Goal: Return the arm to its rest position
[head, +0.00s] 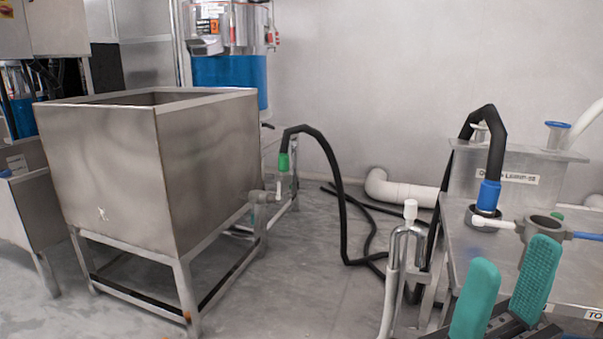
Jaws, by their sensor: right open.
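My right gripper (506,292) shows at the lower right, with two teal padded fingers standing apart. It is open, and nothing shows between the fingers. It is in front of the steel bench (452,225) at the right, and its fingers overlap the bench's front part in the picture. I cannot tell whether they touch it. My left gripper is not in view.
A large steel tank (205,175) on a frame stands at the left. A black hose (340,200) with a green coupling (283,162) runs from it. Another hose with a blue coupling (488,196) meets the bench near a grey ring fitting (541,226). Bare floor (290,290) lies between.

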